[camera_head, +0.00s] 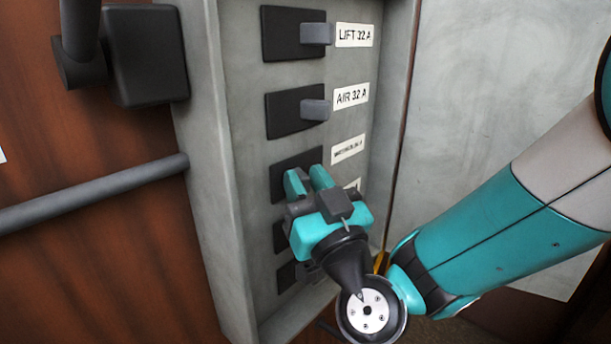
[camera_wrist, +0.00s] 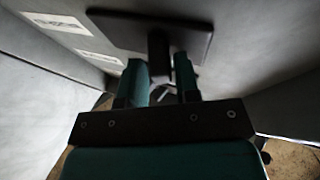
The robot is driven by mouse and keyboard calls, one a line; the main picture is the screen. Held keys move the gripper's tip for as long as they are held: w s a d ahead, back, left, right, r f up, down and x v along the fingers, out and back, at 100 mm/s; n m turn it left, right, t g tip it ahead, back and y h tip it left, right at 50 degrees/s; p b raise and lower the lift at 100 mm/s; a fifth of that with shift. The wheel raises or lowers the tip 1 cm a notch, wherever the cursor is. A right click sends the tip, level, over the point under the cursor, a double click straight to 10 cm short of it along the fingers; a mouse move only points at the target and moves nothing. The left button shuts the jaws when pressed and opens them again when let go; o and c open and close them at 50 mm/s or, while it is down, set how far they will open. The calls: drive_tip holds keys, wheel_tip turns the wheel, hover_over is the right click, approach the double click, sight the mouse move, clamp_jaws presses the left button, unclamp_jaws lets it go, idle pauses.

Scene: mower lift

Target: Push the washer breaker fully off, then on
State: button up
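A grey breaker panel (camera_head: 235,140) holds a column of black breakers. The third breaker (camera_head: 290,170) has a label (camera_head: 348,149) too small to read, so I cannot confirm which one is the washer breaker. My gripper (camera_head: 307,180) is in front of the third breaker's lower part and hides its lever. In the wrist view, a dark breaker plate (camera_wrist: 195,30) carries a dark lever (camera_wrist: 158,48). My gripper's teal fingers (camera_wrist: 161,75) are apart, one on each side of the lever. Whether either finger touches it is unclear.
The breakers marked LIFT 32 A (camera_head: 290,34) and AIR 32 A (camera_head: 292,111) are above, their levers toward the labels. Lower breakers (camera_head: 287,276) are partly hidden by my gripper. The panel's raised right edge (camera_head: 393,120) is close to my wrist. A grey bar (camera_head: 90,195) is left.

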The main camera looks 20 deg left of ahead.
drive_tip(key=shift+s+a, duration=0.1)
clamp_jaws()
